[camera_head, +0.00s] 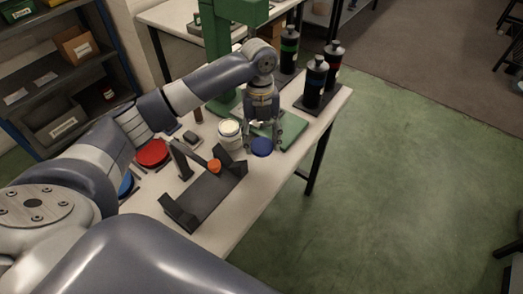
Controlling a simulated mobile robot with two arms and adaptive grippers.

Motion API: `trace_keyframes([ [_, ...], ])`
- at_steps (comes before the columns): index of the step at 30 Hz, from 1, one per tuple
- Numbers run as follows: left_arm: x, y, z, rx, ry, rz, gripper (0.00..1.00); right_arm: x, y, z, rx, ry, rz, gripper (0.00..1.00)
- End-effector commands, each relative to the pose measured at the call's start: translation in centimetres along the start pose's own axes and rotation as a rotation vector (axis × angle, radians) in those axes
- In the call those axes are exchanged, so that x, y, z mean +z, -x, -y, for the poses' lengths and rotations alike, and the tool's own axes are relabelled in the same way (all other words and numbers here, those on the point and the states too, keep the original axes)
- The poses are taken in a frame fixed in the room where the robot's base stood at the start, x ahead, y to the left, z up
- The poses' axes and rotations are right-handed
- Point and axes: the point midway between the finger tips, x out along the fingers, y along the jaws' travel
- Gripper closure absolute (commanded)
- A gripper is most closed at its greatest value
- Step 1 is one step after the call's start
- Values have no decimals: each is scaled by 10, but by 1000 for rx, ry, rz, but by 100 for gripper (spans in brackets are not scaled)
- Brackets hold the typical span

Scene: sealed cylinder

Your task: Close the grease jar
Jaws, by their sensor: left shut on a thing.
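The grease jar (229,136) is a small white jar on the table, its pale round top showing and no lid visible on it. My left gripper (263,140) points down just right of the jar. It is shut on a dark blue lid (262,149), which lies between its fingertips, apart from the jar. From this angle I cannot tell how high the lid is above the table. My right gripper is out of view.
A dark stand (205,198) with an orange knob (214,165) is in front. A red lid (152,153) lies left. Several dark bottles (316,80) stand at back right.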

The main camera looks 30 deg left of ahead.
Motion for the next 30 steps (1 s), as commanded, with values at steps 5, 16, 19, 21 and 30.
trace_keyframes([
  [5,-4,28,0,-1,0,1,54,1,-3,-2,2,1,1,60],
  [16,-6,38,0,1,0,-1,54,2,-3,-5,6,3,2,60],
  [19,-6,38,0,0,0,-1,54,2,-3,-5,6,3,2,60],
  [21,-6,38,0,0,4,-1,54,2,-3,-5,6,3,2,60],
  [30,-14,46,3,-40,257,0,54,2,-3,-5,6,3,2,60],
])
